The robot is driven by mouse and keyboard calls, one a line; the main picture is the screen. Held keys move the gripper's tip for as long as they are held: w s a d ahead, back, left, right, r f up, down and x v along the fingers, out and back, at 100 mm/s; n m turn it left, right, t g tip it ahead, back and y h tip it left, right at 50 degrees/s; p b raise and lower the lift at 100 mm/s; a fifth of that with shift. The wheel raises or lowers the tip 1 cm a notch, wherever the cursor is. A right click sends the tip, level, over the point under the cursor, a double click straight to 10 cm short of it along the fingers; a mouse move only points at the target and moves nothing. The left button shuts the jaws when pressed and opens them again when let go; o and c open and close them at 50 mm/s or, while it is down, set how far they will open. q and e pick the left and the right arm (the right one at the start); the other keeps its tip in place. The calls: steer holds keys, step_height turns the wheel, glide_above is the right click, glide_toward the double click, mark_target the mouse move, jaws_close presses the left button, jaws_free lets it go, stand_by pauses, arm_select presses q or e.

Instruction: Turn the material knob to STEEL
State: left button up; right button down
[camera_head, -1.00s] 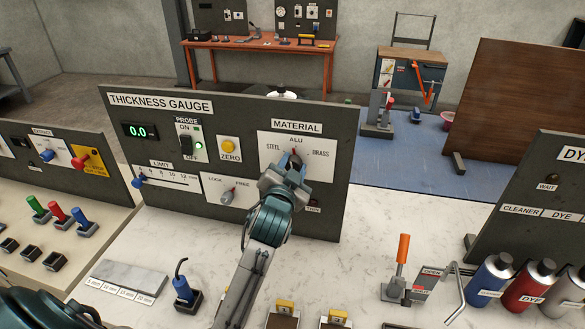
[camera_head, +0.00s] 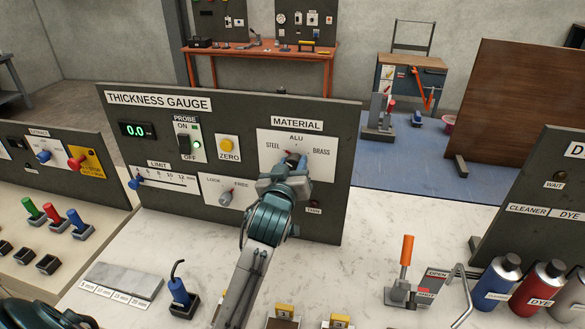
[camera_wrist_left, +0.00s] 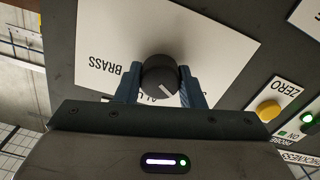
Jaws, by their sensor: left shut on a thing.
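The dark round material knob (camera_wrist_left: 160,75) is on a white plate (camera_head: 275,139) marked STEEL at left, ALU at top and BRASS at right. My left gripper (camera_head: 294,162) reaches up to it. In the left wrist view, its two blue-grey fingers (camera_wrist_left: 160,86) are shut on opposite sides of the knob. That view is roughly upside down, with BRASS at left and ALU partly hidden below the knob. The knob's white line points down and slightly right there, near ALU on the STEEL side. STEEL is hidden in that view. My right gripper is not in view.
The thickness gauge panel (camera_head: 110,150) also carries a probe switch (camera_head: 184,145), a yellow ZERO button (camera_head: 229,143), a limit slider (camera_head: 135,183) and a lock knob (camera_head: 226,197) below left of my gripper.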

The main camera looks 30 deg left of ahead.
arm_select(q)
steer(key=shift+n, duration=0.6)
steer(key=o, duration=1)
steer(key=shift+s, duration=0.1)
steer(key=b+v, duration=0.3)
steer(key=v, duration=0.7)
steer(key=shift+s+d+b, duration=0.15)
steer(key=shift+s+b, duration=0.15)
steer(key=shift+s, duration=0.05)
steer(key=shift+f, duration=0.1)
